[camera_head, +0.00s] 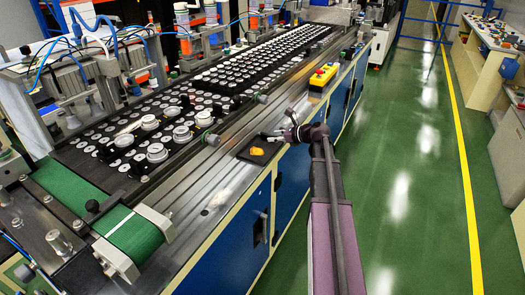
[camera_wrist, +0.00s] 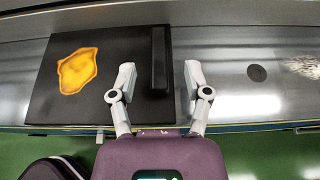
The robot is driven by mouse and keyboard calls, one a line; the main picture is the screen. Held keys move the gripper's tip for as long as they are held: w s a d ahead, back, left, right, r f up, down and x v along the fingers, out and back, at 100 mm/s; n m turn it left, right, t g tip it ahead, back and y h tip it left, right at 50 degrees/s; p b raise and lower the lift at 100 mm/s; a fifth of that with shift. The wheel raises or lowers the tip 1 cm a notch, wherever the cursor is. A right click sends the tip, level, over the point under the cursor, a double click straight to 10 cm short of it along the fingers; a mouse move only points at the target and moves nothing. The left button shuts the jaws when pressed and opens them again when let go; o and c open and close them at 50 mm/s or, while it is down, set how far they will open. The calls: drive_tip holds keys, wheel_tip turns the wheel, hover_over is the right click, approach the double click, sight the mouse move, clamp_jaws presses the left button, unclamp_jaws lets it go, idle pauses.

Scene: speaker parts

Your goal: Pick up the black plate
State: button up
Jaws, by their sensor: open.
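The black plate (camera_wrist: 110,48) is a flat, dark square lying on the metal edge of the workbench, with a raised black bar (camera_wrist: 160,58) along its right side in the wrist view. A yellow-orange patch or piece (camera_wrist: 77,71) lies on it. In the head view the black plate (camera_head: 246,157) sits near the bench's front edge. My gripper (camera_wrist: 159,76) is open and empty. Its two fingers appear on either side of the bar's lower part; the height gap cannot be told. In the head view my gripper (camera_head: 275,136) is at the plate's right side, its fingertips hard to make out.
Trays of round speaker parts (camera_head: 150,140) cover the bench behind the plate. A yellow control box with red buttons (camera_head: 322,75) stands farther along the edge. A green conveyor belt (camera_head: 135,235) is at the lower left. The green floor at right is clear.

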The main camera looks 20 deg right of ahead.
drive_tip(key=shift+x, duration=0.85)
clamp_jaws()
